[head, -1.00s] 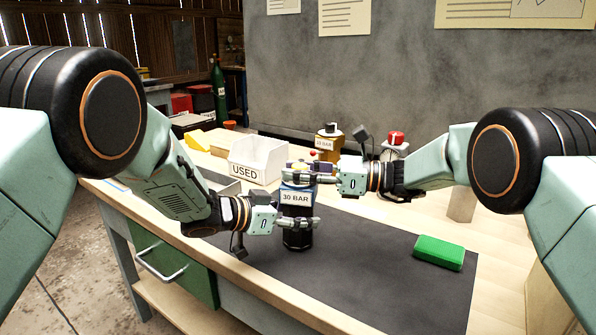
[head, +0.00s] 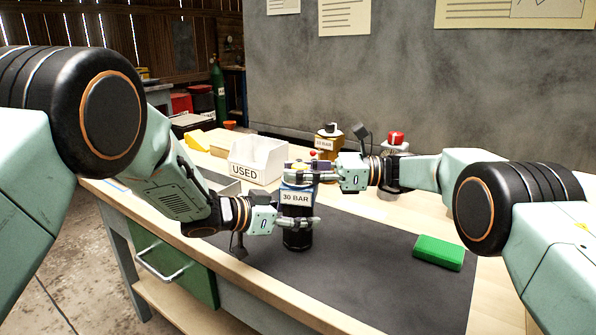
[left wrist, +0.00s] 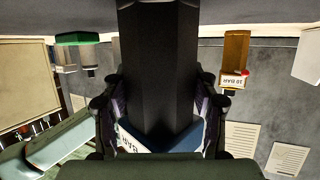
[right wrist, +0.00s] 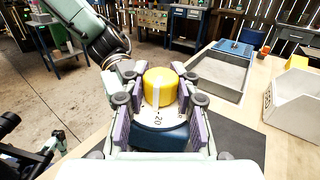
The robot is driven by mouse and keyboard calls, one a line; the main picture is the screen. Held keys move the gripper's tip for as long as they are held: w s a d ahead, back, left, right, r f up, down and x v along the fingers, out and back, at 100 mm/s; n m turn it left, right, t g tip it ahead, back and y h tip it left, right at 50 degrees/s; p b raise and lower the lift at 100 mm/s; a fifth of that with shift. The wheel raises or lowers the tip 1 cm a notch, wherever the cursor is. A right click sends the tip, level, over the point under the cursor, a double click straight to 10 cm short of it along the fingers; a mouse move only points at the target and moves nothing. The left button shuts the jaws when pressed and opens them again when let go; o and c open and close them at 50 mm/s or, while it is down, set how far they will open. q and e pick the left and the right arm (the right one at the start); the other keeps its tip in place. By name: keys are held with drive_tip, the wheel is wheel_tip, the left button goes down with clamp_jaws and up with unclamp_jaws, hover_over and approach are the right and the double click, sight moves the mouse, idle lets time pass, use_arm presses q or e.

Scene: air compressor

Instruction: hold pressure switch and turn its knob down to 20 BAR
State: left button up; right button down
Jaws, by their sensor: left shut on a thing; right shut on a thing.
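The pressure switch (head: 296,198) stands upright over the dark mat, with a blue body, a "30 BAR" label and a black lower part. My left gripper (head: 299,224) is shut around the black lower part, which fills the left wrist view (left wrist: 158,70). My right gripper (head: 309,174) is shut on the yellow knob (right wrist: 160,86) at the top. In the right wrist view, the knob's white line points to the near side of the white dial (right wrist: 157,119), close to the number 20. The other dial numbers are mostly hidden by the fingers.
A white bin marked "USED" (head: 258,160) stands behind the switch. A yellow-brown switch labelled "10 BAR" (head: 324,145) and a red button (head: 396,138) are farther back. A green block (head: 438,252) lies at the mat's right. The mat's front is clear.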

drive_tip(key=shift+d+r, duration=0.1)
drive_tip(key=shift+d, duration=0.05)
drive_tip(key=c, duration=1.3)
unclamp_jaws()
drive_tip(key=o, duration=0.3)
drive_tip(key=d, duration=0.7)
drive_tip(key=shift+d, duration=0.15)
